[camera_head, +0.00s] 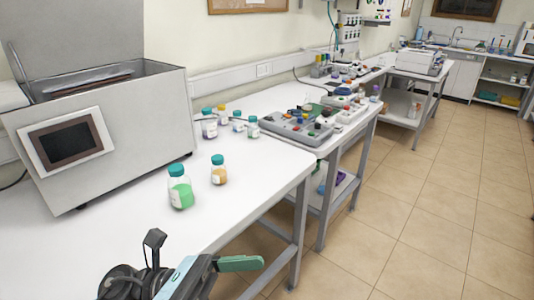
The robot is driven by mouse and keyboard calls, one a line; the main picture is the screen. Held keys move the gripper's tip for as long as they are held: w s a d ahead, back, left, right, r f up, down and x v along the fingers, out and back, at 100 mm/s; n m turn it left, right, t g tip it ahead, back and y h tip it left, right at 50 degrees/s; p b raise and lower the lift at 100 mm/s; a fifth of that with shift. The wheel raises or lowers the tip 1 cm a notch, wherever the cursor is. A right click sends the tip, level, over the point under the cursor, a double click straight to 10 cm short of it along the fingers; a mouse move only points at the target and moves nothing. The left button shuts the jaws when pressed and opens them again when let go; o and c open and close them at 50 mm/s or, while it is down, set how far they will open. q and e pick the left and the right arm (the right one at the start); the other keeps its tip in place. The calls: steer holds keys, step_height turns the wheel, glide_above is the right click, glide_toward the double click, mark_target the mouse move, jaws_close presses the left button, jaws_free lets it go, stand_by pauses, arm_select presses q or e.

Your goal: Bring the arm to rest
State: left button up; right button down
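Part of one of my arms (180,277) shows at the bottom edge, left of the middle, in front of the white table (130,215). It has dark links, a light-blue panel and a green piece pointing right. I take it to be my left arm. I cannot make out a clear pair of fingertips, so whether its gripper is open or shut cannot be told. I see nothing held in it. My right arm and gripper are not in view.
A grey bath (150,122) with raised lid stands on the table's left. A green-filled bottle (180,190) and an amber-filled bottle (219,173) stand near the middle, with several bottles behind. A grey tray (280,130) is farther back. Tiled floor (400,220) is clear at right.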

arm_select(q)
steer(key=w+a+f+m+t+y, duration=0.2)
steer(key=a+f+m+t+y, duration=0.3)
steer(key=m, duration=0.7)
steer(key=w+a+f+m+t+y, duration=0.15)
steer(key=f+m+t+y, duration=0.25)
steer(key=f+m+t, duration=0.6)
steer(key=w+a+f+m+t+y, duration=0.1)
steer(key=a+f+m+t+y, duration=0.25)
steer(key=m, duration=1.05)
steer(key=s+a+f+n+g+y, duration=0.3)
steer(key=s+f+n, duration=0.4)
steer(key=s+f, duration=0.2)
steer(key=s+a+f+n+g+y, duration=0.3)
steer(key=s+f+n, duration=0.4)
steer(key=s+f, duration=0.3)
step_height(320, 180, down, 2)
steer(key=shift+f+g+y, duration=0.15)
steer(key=shift+g+y, duration=0.2)
steer(key=shift+g, duration=0.4)
